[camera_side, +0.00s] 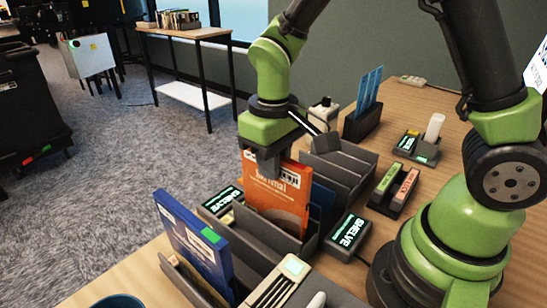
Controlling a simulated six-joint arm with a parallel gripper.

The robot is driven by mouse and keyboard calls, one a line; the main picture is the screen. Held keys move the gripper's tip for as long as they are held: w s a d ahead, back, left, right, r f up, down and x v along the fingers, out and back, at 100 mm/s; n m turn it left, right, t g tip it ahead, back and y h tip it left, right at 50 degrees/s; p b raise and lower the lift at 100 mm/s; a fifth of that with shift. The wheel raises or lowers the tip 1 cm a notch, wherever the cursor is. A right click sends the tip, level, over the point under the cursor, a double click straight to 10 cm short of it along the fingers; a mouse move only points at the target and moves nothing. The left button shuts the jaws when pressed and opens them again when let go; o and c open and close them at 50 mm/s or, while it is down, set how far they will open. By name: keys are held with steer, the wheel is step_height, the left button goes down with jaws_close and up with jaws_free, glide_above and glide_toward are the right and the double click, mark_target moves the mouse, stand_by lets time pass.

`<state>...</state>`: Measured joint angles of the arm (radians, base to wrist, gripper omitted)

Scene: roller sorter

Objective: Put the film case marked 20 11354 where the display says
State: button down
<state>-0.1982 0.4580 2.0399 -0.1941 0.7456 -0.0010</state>
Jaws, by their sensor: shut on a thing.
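An orange film case (277,192) with white print stands upright in a slot of a dark grey slotted rack (262,243). My gripper (276,163) is above it, shut on its top edge. The lower part of the case is hidden by the rack's front wall. The number on its label is too small to read. A display (347,231) to the right of the rack reads SHELVE, and another display (222,200) to the left also reads SHELVE. A blue case (193,236) with a green sticker stands in a front left holder.
More empty dark slots (340,170) lie behind the orange case. A holder with blue sheets (368,95), a tray of coloured labels (393,188) and a small device (420,146) stand at the back right. A light-topped unit (283,282) is in front. A dark bowl (118,302) is at the bottom left.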

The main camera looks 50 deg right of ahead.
steer(key=shift+f, duration=0.1)
steer(key=c, duration=1.1)
jaws_free()
steer(key=shift+o, duration=0.2)
step_height(320, 180, up, 10)
steer(key=shift+f, duration=0.1)
steer(key=s+d+r+m+t+y, duration=0.1)
steer(key=s+r+m+t, duration=0.1)
steer(key=s, duration=0.4)
steer(key=s+d+r+m+t+y, duration=0.1)
steer(key=s+r+m+t, duration=0.1)
steer(key=s+t, duration=0.3)
steer(key=v, duration=0.2)
steer(key=shift+s+d, duration=0.2)
steer(key=shift+s, duration=0.2)
